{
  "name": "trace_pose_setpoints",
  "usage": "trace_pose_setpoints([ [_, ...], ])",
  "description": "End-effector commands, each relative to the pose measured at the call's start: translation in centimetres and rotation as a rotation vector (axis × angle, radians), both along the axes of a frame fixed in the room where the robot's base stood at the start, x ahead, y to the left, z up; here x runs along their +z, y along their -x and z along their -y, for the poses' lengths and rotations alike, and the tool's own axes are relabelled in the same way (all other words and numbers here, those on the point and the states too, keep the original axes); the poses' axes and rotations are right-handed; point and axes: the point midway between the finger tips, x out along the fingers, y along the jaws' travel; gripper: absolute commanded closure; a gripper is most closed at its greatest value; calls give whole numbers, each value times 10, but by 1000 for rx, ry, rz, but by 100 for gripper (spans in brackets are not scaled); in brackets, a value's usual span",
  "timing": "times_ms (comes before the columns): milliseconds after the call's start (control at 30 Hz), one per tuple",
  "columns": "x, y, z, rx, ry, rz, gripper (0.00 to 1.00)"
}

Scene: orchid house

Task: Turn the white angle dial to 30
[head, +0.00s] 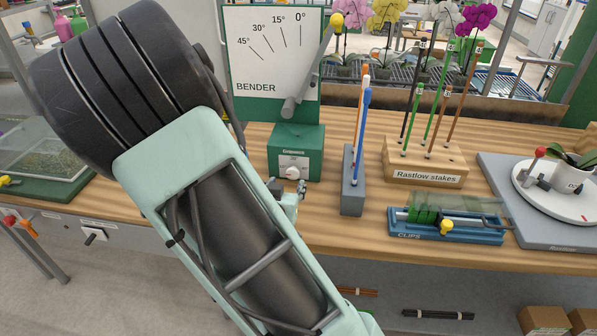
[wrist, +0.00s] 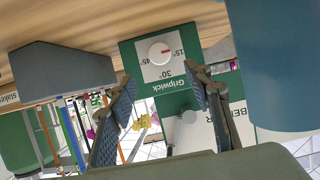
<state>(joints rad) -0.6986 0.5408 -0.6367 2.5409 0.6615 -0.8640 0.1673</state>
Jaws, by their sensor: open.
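The white angle dial (head: 292,172) is a small round knob on the front plate of the green Gripwick box (head: 309,136). In the wrist view, which is upside down, the dial (wrist: 160,53) has a red mark pointing to the picture's right, towards the printed 15°. The 30° print lies below it and 45° to its left. My gripper (wrist: 161,82) is open and empty, its two fingers spread either side of the box front, apart from the dial. In the head view my arm hides most of the gripper, just below the dial.
The BENDER board (head: 270,60) and a lever with a yellow knob (head: 337,20) rise behind the dial. A grey holder (head: 352,190) with blue and orange sticks stands close right. The stake block (head: 425,160) and blue clips tray (head: 470,232) are farther right.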

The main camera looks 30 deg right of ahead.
Motion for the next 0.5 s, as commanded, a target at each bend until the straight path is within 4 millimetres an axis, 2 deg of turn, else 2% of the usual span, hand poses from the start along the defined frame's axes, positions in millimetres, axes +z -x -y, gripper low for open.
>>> trace_pose_setpoints([
  [500, -33, -66, 46, -2, 2, 0, 54],
])
